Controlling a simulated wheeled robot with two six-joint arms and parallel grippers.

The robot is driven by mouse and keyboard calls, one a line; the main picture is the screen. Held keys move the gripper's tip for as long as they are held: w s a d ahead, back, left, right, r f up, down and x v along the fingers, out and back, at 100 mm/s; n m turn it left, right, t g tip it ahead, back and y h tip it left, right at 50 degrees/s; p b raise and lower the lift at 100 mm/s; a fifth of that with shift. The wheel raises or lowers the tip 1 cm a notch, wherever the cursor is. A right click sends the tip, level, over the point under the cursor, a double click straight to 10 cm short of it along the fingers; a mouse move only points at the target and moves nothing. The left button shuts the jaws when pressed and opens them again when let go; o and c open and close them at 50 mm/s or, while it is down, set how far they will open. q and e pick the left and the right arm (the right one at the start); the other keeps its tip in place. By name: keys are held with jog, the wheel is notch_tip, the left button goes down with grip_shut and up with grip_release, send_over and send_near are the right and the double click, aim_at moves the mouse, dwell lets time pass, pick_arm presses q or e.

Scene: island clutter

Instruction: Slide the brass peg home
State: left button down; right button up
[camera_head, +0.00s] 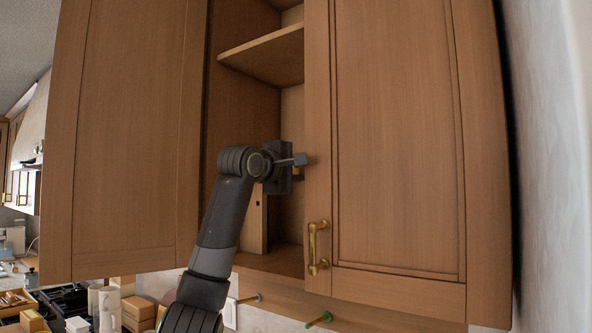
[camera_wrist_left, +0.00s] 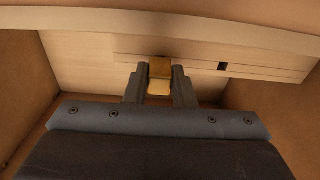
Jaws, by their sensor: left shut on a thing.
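In the left wrist view, a small brass peg (camera_wrist_left: 159,69) is between the two dark fingers of my left gripper (camera_wrist_left: 159,82), which is shut on it. The peg is in front of a pale wooden panel (camera_wrist_left: 85,63) with a small dark square hole (camera_wrist_left: 221,66) to the right of the peg. I cannot tell whether the peg touches or enters the panel. A pale upright board (camera_head: 255,226) with a dark hole stands inside. My right gripper is not in view.
The right cabinet door (camera_head: 395,140) with its brass handle (camera_head: 317,247) is close to the right of my wrist. The left door (camera_head: 125,140) flanks the opening. A shelf (camera_head: 265,58) is above. Several boxes and jars crowd the counter at lower left.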

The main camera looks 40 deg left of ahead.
pick_arm(q)
jog(key=shift+w+a, duration=0.1)
jog(key=shift+w, duration=0.45)
jog(key=c, duration=1.1)
grip_release()
jog(key=shift+c, duration=0.2)
jog(key=shift+s, duration=0.1)
jog(key=shift+s, duration=0.2)
jog(key=s+d+b, duration=0.2)
jog(key=s+b, duration=0.6)
jog(key=s, duration=0.8)
jog(key=shift+s+d, duration=0.35)
jog(key=shift+d, duration=0.05)
jog(key=shift+f, duration=0.1)
